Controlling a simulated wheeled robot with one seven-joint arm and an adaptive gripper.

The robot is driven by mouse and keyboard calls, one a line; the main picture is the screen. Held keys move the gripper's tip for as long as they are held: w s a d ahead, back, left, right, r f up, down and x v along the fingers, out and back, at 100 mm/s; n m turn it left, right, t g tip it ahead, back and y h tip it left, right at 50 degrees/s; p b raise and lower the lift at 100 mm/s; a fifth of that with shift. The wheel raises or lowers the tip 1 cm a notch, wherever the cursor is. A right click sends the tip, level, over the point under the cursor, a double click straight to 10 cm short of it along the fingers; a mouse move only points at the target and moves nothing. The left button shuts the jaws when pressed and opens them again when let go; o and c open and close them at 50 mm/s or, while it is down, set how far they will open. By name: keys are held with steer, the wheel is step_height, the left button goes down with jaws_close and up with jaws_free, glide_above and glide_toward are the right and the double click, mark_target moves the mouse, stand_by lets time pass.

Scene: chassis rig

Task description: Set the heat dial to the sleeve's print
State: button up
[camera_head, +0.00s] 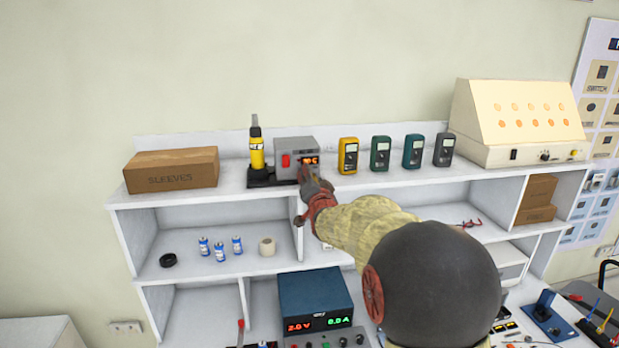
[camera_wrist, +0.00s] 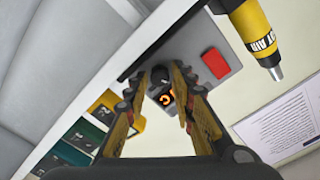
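The heat station is a grey box (camera_head: 287,147) on the top shelf, with a red switch (camera_wrist: 215,62) and a lit orange display (camera_head: 309,161). My gripper (camera_wrist: 161,70) is at its front panel. The dark heat dial (camera_wrist: 160,76) sits between my fingertips in the wrist view; I cannot tell whether the fingers press on it. My gripper hides the dial in the head view. The display, partly covered in the wrist view, shows a 3 first; the full number is unclear. A cardboard box (camera_head: 170,172) marked SLEEVES stands left; no loose sleeve is recognisable.
A yellow hot air tool (camera_head: 257,150) stands left of the station. Several meters (camera_head: 348,155) stand to its right. A white printed sheet (camera_wrist: 285,125), too small to read, shows in the wrist view. Blue-white cans (camera_head: 220,250) and a power supply (camera_head: 318,300) are below.

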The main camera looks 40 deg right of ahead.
steer(key=shift+o, duration=1.2)
steer(key=shift+n+p, duration=0.3)
steer(key=shift+p, duration=0.3)
steer(key=n+p, duration=0.1)
steer(key=p, duration=0.1)
steer(key=n+p, duration=0.1)
steer(key=p, duration=0.1)
steer(key=shift+r+n, duration=0.2)
steer(key=shift+n, duration=0.1)
steer(key=n+p, duration=0.5)
steer(key=p, duration=0.4)
steer(key=shift+n, duration=0.3)
steer(key=shift+s+a+f, duration=0.1)
steer(key=shift+s+f, duration=0.05)
steer(key=shift+s, duration=0.05)
steer(key=b+v, duration=0.2)
steer(key=v, duration=0.6)
steer(key=s+a+f+n+g+y+b, duration=0.1)
steer(key=s+a+f+g+y+b, duration=0.1)
steer(key=s+a+f+b, duration=0.2)
steer(key=s+a+f+n+g+y+b, duration=0.1)
steer(key=s+a+f+g+y+b, duration=0.1)
steer(key=a+f+b, duration=0.9)
steer(key=shift+s+a+f+g+y+b, duration=0.25)
steer(key=shift+s+a+g+y+b, duration=0.25)
steer(key=shift+s+a+b, duration=0.7)
